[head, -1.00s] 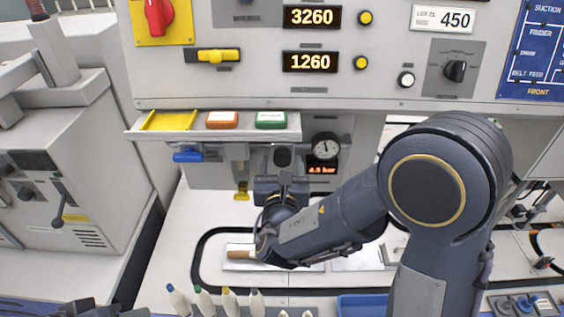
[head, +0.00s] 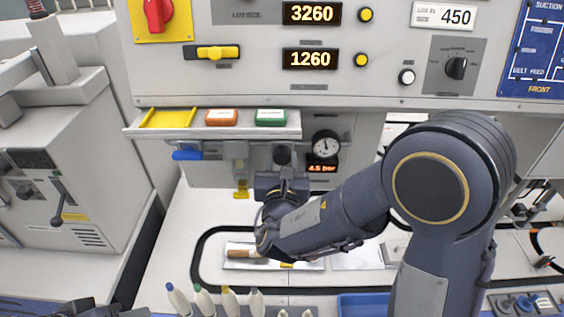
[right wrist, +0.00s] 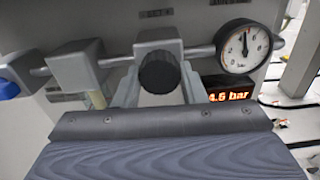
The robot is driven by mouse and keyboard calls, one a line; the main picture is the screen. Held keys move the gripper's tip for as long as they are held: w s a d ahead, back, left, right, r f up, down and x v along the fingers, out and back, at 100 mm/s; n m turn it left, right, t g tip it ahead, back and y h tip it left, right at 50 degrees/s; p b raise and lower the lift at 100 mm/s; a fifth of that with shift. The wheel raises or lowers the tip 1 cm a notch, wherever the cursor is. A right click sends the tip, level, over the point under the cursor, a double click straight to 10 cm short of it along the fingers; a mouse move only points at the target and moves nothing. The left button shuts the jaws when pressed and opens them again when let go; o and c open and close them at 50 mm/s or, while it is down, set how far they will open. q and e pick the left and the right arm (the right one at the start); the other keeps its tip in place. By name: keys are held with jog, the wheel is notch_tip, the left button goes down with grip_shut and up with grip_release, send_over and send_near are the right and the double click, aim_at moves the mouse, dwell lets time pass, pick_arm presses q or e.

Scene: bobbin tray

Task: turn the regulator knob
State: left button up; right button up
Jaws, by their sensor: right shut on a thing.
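The regulator knob is a dark, ribbed round knob (right wrist: 159,72) on a grey block in the right wrist view. It also shows in the head view (head: 283,155), just above my gripper. My right gripper (right wrist: 159,83) is shut on the knob, with one pale finger on each side of it. In the head view my right gripper (head: 283,172) reaches up to the knob from below. The round pressure gauge (right wrist: 243,47) is right of the knob. The red display (right wrist: 228,96) beneath it reads about 4.5 bar. My left gripper's fingers do not show.
A pipe runs sideways through the regulator block, with a blue handle (head: 187,154) at left. A shelf with yellow, orange (head: 221,118) and green (head: 271,117) pieces is above. Several bottles (head: 204,298) stand below at the front. A blue bin (head: 362,305) is at the front right.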

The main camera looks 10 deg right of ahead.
jog(key=m+b, duration=0.3)
jog(key=b, duration=0.2)
jog(key=m+b, duration=0.3)
jog(key=b, duration=0.3)
jog(key=m+b, duration=0.4)
jog(key=b, duration=0.1)
jog(key=shift+f, duration=0.25)
jog(key=shift+a+r+m+b, duration=0.1)
jog(key=shift+r+m+b, duration=0.1)
jog(key=shift+m+b, duration=0.85)
jog(key=shift+n, duration=0.25)
jog(key=o, duration=1)
jog(key=shift+r, duration=0.1)
jog(key=shift+s+a, duration=0.25)
jog(key=shift+s, duration=1)
jog(key=shift+s+a, duration=0.25)
jog(key=shift+s, duration=1.05)
jog(key=shift+s+a, duration=0.25)
jog(key=shift+s, duration=1)
